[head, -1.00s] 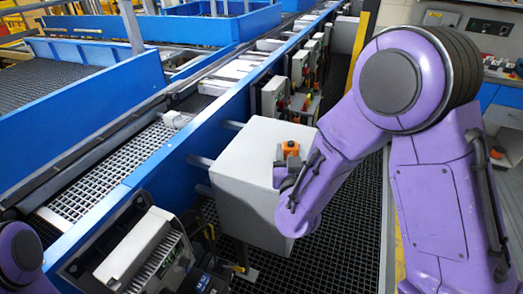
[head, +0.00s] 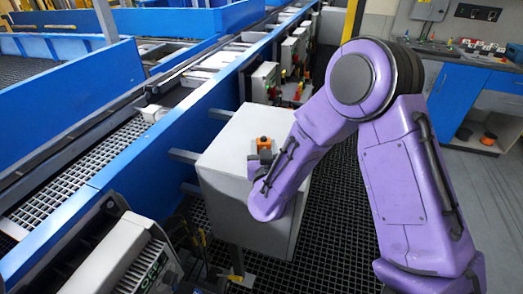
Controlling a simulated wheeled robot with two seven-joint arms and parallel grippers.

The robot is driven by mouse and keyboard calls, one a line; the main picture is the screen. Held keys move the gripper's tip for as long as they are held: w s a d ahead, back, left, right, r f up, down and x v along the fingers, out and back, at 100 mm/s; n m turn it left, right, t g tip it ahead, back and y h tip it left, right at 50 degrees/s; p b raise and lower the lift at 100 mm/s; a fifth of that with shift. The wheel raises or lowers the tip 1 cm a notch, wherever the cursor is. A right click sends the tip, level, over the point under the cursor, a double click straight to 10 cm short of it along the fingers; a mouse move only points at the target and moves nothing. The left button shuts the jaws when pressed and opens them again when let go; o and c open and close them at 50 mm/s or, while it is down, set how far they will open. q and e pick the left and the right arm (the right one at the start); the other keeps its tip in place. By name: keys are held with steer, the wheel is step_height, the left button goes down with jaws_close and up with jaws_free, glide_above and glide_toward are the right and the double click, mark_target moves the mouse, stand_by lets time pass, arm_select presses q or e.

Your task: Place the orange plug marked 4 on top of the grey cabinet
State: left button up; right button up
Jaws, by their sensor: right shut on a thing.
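The orange plug (head: 264,143) has a dark top opening and shows over the top face of the grey cabinet (head: 225,150). I cannot read a number on it. My right gripper (head: 262,157) is at the plug, its fingers small and dark and partly hidden by my purple forearm. It is shut on the plug. The plug looks upright; I cannot tell whether its underside touches the cabinet top. My left gripper is out of view.
The blue conveyor wall (head: 150,150) runs along the left side of the cabinet. Control boxes (head: 265,82) stand behind it. A grey machine (head: 125,262) is at the front left. The left part of the cabinet top is bare. Dark grating (head: 330,215) covers the floor.

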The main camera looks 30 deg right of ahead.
steer(key=o, duration=1.1)
steer(key=shift+w+a+f, duration=0.2)
steer(key=shift+w+f, duration=0.3)
steer(key=shift+w, duration=0.3)
steer(key=shift+o, duration=0.2)
steer(key=shift+s+d+r, duration=0.1)
steer(key=shift+s+r, duration=0.25)
steer(key=shift+s, duration=0.25)
steer(key=b+v, duration=0.2)
steer(key=v, duration=0.6)
steer(key=shift+f, duration=0.15)
arm_select(q)
steer(key=p, duration=0.1)
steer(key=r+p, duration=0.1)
steer(key=p, duration=0.1)
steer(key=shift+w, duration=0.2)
arm_select(e)
steer(key=v, duration=0.3)
steer(key=shift+s+a, duration=0.25)
